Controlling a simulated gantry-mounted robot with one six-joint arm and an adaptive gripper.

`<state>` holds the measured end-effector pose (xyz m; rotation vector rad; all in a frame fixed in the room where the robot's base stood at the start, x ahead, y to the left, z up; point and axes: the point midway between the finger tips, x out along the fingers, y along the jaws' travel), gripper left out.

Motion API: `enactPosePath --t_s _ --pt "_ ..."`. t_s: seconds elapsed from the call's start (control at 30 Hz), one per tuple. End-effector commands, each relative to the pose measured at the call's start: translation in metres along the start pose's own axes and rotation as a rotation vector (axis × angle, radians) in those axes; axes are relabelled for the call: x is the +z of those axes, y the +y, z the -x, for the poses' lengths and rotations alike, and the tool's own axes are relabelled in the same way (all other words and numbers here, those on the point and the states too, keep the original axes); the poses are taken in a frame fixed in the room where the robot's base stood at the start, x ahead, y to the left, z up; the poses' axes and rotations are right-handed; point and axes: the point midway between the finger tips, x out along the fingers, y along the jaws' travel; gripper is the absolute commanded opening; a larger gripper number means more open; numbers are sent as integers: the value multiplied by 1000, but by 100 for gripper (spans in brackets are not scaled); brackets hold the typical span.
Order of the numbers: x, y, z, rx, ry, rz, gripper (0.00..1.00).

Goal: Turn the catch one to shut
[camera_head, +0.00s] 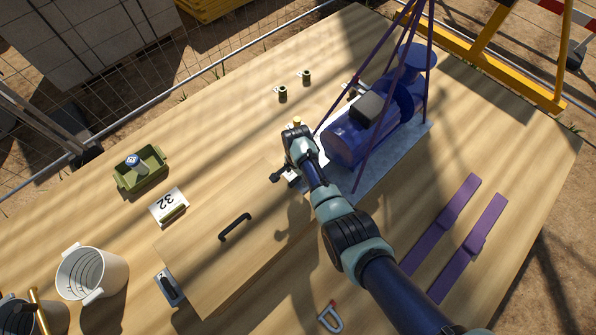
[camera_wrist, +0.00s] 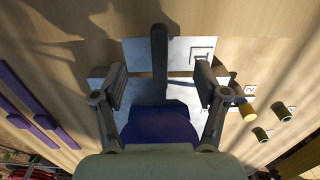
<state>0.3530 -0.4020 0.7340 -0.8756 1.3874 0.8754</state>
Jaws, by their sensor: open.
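In the wrist view, catch one is a dark grey lever (camera_wrist: 159,52) over a white plate (camera_wrist: 180,54) marked "1". The lever runs straight up the picture, its upper end over bare wood; its lower end is close to a blue body and hard to make out. My gripper (camera_wrist: 160,88) is open, with one finger on each side of the lever and visible gaps between. In the head view my gripper (camera_head: 283,176) is low at the far end of the wooden panel, by the blue motor, and its wrist hides most of the catch.
The blue motor pump (camera_head: 352,137) with purple slanted rods stands just right of my gripper. Small green cylinders (camera_head: 283,94), a green bin (camera_head: 141,171) and purple bars (camera_head: 440,225) lie around.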

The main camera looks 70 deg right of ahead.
Motion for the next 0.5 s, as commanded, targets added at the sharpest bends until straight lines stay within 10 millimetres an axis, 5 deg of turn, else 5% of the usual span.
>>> enactPosePath --t_s 0.3,0.5 --pt "0 0 46 0 0 0 73" --pt "0 0 48 1 0 0 73"
